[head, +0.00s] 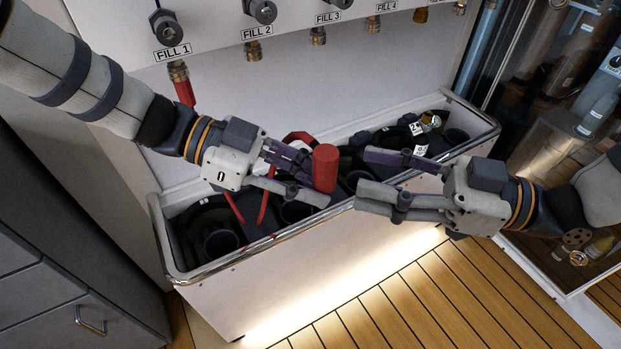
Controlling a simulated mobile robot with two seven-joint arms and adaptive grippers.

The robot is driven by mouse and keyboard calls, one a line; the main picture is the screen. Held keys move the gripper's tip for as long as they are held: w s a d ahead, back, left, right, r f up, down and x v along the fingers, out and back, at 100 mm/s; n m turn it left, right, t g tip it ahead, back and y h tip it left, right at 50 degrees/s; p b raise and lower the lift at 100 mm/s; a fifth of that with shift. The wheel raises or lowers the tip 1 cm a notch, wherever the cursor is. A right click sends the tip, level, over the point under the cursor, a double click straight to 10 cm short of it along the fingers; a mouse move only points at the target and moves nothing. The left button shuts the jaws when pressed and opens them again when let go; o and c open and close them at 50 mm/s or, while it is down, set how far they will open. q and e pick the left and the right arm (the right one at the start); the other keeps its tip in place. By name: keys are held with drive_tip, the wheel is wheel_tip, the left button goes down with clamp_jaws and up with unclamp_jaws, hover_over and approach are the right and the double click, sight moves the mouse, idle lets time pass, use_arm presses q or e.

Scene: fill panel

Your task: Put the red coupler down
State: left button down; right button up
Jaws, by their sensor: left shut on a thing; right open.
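The red coupler (325,168) is a short red cylinder, seen over the front part of the trough. My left gripper (312,184) is shut on it, with the fingers at its left side and lower end. A red hose (263,205) runs down in the trough behind the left gripper, and a red loop shows just behind the fingers.
The white trough (270,285) has a metal front rim and holds dark round holders and hoses. The panel (290,75) above has labelled fill ports; a red hose end (183,90) hangs under FILL 1. Drawers stand at left, a glass cabinet at right. The wooden floor is clear.

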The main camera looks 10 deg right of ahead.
drive_tip(key=v, duration=0.5)
wheel_tip(320, 180, down, 20)
drive_tip(key=m+h, duration=0.9)
use_arm(q)
drive_tip(key=a+f+n+t+y, duration=0.1)
drive_tip(key=a+n+t, duration=0.9)
drive_tip(key=a, duration=1.1)
drive_tip(key=shift+s+a+f+t+y, duration=0.4)
drive_tip(key=shift+f+t, duration=0.1)
drive_tip(key=shift+t, duration=0.3)
use_arm(e)
drive_tip(key=s+d+f+m+g+h, duration=0.2)
drive_tip(key=s+f+g+h, duration=0.1)
drive_tip(key=s, duration=0.9)
drive_tip(key=s+d+f+m+g+h, duration=0.3)
drive_tip(key=s+f+g, duration=0.3)
drive_tip(key=s, duration=0.6)
wheel_tip(320, 180, down, 2)
drive_tip(key=shift+s+h, duration=0.15)
drive_tip(key=shift+h, duration=0.65)
use_arm(q)
drive_tip(key=shift+d, duration=0.1)
use_arm(e)
drive_tip(key=shift+d, duration=0.1)
